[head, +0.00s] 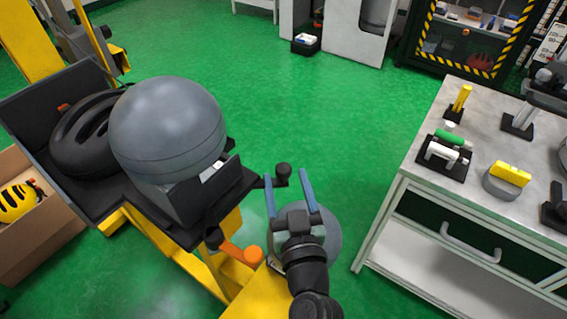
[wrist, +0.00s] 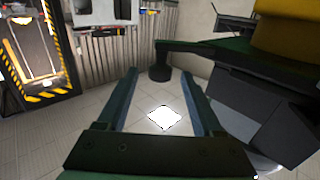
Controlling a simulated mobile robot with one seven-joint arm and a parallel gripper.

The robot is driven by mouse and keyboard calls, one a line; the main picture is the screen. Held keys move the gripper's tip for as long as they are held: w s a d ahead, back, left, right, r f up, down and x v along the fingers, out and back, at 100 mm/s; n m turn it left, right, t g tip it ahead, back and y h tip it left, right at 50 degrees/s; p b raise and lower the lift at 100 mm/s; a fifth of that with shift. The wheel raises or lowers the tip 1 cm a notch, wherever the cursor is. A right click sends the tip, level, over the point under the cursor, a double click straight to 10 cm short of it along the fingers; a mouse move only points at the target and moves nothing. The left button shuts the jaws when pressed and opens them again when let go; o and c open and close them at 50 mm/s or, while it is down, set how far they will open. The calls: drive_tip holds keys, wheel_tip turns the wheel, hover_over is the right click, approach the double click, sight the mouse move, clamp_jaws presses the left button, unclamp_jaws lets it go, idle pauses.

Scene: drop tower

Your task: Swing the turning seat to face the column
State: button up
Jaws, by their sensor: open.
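A large grey ball (head: 168,130) rests in a dark angular seat (head: 208,195) on a yellow stand (head: 160,245). A dark lever runs right from the seat and ends in a black knob (head: 283,172). My gripper (head: 290,184) is open and empty, its two blue fingers reaching toward the knob. In the wrist view, the knob (wrist: 160,74) shows between the fingertips, with the bar (wrist: 210,47) leading right to the dark seat (wrist: 270,115). I cannot tell whether the knob lies between the fingers or just beyond. The yellow column (head: 30,45) stands upper left.
A black helmet (head: 80,138) lies in a dark tray (head: 45,85) left of the ball. An orange handle (head: 240,253) is left of my gripper. A white bench (head: 425,205) with fixtures stands right. Green floor behind is clear. A box (head: 40,235) holds a yellow helmet.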

sight(285, 177)
drive_tip(key=shift+w+a, duration=0.15)
drive_tip(key=shift+w, duration=0.7)
drive_tip(key=shift+w+a, duration=0.15)
drive_tip(key=shift+w, duration=0.7)
clamp_jaws()
